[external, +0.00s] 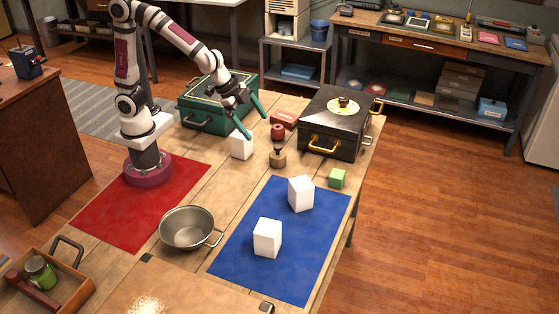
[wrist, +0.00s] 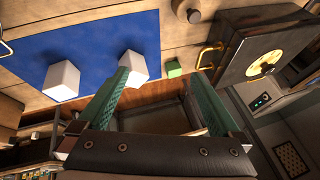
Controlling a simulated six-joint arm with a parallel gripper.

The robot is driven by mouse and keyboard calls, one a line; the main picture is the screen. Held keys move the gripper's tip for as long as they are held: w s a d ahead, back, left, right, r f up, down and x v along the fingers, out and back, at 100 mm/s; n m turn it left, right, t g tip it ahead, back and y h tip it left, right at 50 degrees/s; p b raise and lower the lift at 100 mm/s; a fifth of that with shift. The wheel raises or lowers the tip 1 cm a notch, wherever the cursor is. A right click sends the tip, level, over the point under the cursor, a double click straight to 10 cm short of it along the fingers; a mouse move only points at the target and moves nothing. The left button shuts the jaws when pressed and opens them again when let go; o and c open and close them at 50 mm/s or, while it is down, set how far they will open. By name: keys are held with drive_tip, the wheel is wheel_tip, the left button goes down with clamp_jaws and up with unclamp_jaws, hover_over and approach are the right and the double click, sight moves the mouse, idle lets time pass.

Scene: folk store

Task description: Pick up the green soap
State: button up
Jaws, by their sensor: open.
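The green soap (external: 337,178) is a small green block on the wooden table, right of the blue mat's far corner and in front of the black case. In the wrist view the green soap (wrist: 174,69) shows beyond the fingertips, between the two fingers. My gripper (external: 256,126) has green fingers, is open and empty, and is raised above the far part of the table, to the left of the soap. In the wrist view my gripper (wrist: 160,68) shows its fingers spread apart.
A black case (external: 332,138) with brass handles stands behind the soap. Two white blocks (external: 301,193) (external: 267,238) sit on the blue mat (external: 325,230). A metal pot (external: 187,230) is nearer.

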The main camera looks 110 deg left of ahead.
drive_tip(key=w+a+f+n+t, duration=0.1)
drive_tip(key=w+a+f+t, duration=0.25)
drive_tip(key=w, duration=0.65)
drive_tip(key=n+t+h, duration=0.1)
drive_tip(key=t+h, duration=0.1)
drive_tip(key=t, duration=0.3)
hover_over(334, 173)
drive_tip(key=s, duration=0.1)
wheel_tip(334, 173, down, 8)
drive_tip(key=f, duration=0.1)
drive_tip(key=shift+n, duration=0.3)
wheel_tip(334, 173, down, 6)
drive_tip(key=shift+a+r, duration=0.1)
drive_tip(key=shift+r, duration=0.05)
drive_tip(key=shift+w+f, duration=1.05)
drive_tip(key=shift+w, duration=0.3)
drive_tip(key=c, duration=1.5)
